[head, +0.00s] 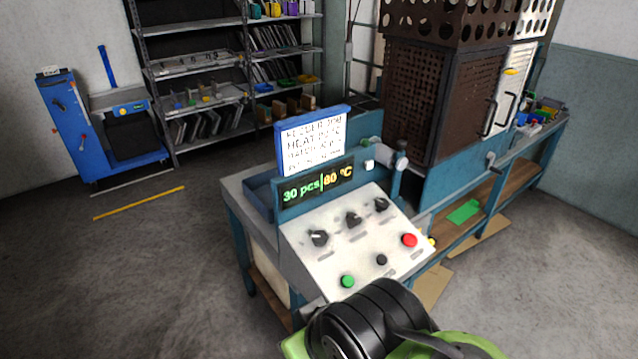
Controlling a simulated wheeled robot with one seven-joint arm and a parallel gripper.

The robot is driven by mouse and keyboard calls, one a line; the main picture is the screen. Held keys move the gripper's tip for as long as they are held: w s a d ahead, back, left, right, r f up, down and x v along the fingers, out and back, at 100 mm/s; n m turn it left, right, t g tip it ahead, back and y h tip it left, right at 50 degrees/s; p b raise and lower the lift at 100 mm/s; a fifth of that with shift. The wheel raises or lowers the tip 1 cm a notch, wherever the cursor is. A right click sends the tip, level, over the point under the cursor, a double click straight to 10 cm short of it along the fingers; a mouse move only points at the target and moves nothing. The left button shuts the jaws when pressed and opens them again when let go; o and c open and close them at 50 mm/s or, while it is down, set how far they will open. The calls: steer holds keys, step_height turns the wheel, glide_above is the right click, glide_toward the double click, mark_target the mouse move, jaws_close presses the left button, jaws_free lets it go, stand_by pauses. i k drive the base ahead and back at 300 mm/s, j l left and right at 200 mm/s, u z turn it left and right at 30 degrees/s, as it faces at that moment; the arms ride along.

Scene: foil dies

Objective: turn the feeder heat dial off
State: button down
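The feeder control panel (330,255) is a pale sloped plate on the front of the blue machine bench. It carries three black dials in a row: a left dial (319,238), a middle dial (353,219) and a right dial (381,204). Their labels are too small to read, so I cannot tell which one is the heat dial. A display (318,185) above reads "30 pcs" in green and "80 °C" in yellow. A white sign (311,143) above it mentions the feeder and heat. My black and green arm shows at the bottom, in front of the panel; my gripper is not visible.
A green button (348,281), a black knob (382,260) and a red button (409,240) sit lower on the panel. A brown perforated cage (440,100) stands behind. Floor left of the bench is clear.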

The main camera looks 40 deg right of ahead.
mark_target(381, 205)
steer(key=i+l+z, duration=0.15)
steer(key=z, duration=1.3)
steer(key=i+j+z, duration=0.3)
steer(key=j, duration=0.15)
